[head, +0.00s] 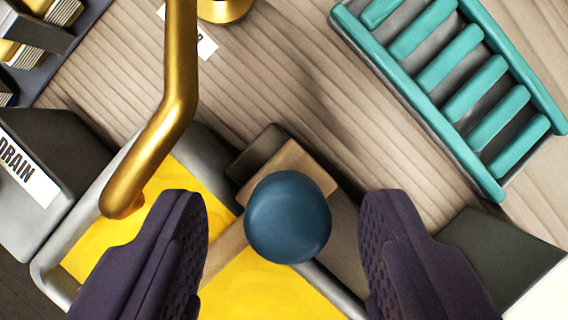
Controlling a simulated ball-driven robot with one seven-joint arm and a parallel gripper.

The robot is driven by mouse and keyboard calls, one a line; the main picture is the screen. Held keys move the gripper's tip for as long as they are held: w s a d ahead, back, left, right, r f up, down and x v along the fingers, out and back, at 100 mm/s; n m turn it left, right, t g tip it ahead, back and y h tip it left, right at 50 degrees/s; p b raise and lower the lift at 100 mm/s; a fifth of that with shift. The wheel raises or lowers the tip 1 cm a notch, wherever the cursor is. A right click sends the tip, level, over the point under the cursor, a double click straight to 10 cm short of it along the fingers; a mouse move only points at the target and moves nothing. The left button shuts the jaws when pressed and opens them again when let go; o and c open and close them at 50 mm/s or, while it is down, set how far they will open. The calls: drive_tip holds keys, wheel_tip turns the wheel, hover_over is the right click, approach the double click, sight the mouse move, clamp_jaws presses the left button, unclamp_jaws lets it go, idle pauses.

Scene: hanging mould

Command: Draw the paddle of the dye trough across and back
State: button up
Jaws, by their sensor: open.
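The dye trough (76,240) is a grey-rimmed basin of yellow dye at the lower left and bottom middle. The paddle shows as a blue round knob (287,217) on a tan wooden block (290,163) at the trough's right rim. A wooden bar runs from the block down left over the dye. My gripper (284,245) is open, its two dark padded fingers standing left and right of the knob with a gap on each side. The paddle's lower part is hidden.
A brass spout (178,100) hangs over the trough close to my left finger. A box labelled DRAIN (40,170) stands at left. A teal slatted rack (455,90) lies upper right. Bare wooden table (290,60) shows between them.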

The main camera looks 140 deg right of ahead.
drive_tip(key=shift+w+a+f, duration=0.1)
drive_tip(key=shift+w+f, duration=0.1)
drive_tip(key=shift+f, duration=0.25)
clamp_jaws()
drive_tip(key=d, duration=0.3)
drive_tip(key=d+b, duration=0.1)
drive_tip(key=d, duration=0.5)
drive_tip(key=shift+s+d+b, duration=0.15)
drive_tip(key=shift+s+b, duration=0.2)
drive_tip(key=shift+b, duration=0.05)
unclamp_jaws()
drive_tip(key=shift+d, duration=0.15)
